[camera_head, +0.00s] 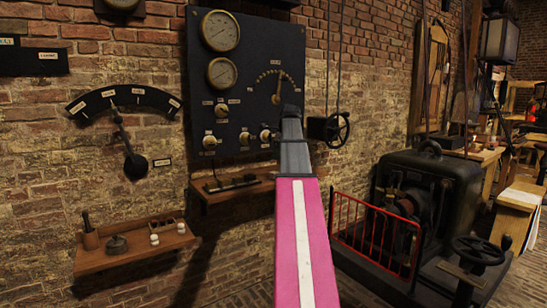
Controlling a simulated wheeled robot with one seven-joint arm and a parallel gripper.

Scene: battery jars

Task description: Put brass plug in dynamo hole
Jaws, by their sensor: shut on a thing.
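My arm reaches up the middle of the view, and my gripper (291,112) is at its far end, in front of the lower right of the black panel (232,90). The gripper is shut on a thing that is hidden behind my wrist. I cannot tell whether that thing touches the panel. Several brass fittings show low on the panel: one at left (210,142), one in the middle (244,138) and one just left of my arm (266,135). Their labels are too small to read, so I cannot tell which is the dynamo hole.
A wooden shelf (222,195) with a dark bar sits below the panel. Another shelf (125,255) holds small items at lower left. A handwheel (338,129) is right of my gripper. A red railing (352,226) fronts a dark machine (448,185) at right.

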